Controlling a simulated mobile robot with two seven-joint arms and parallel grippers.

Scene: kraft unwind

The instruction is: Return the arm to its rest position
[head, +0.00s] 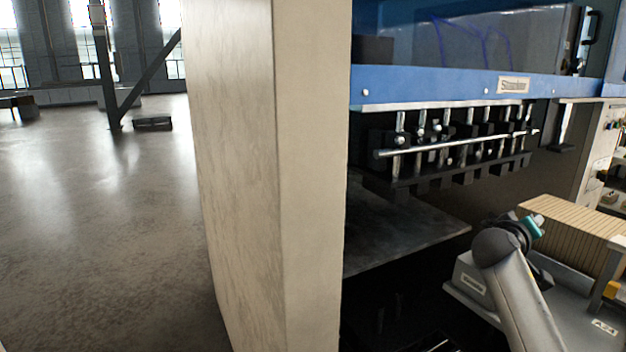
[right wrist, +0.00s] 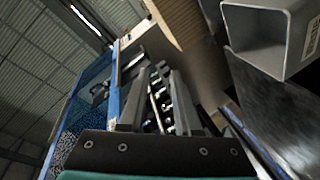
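My right arm (head: 515,290) comes up from the lower right in the head view. It is bent, with a dark joint and a teal part near its far end, beside a grey table. Its fingertips cannot be made out there. In the right wrist view the right gripper (right wrist: 160,88) shows two dark fingers set apart above a dark screwed plate and a teal edge. Machine parts show through the gap, and I see nothing held. My left arm and left gripper are in neither view.
A tall pale slab (head: 270,180) stands close in front. Right of it is a blue-framed machine (head: 430,88) with a row of rods. A brown corrugated stack (head: 570,232) lies by the arm. Open floor (head: 110,220) lies left. A grey square tube (right wrist: 258,28) shows close up.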

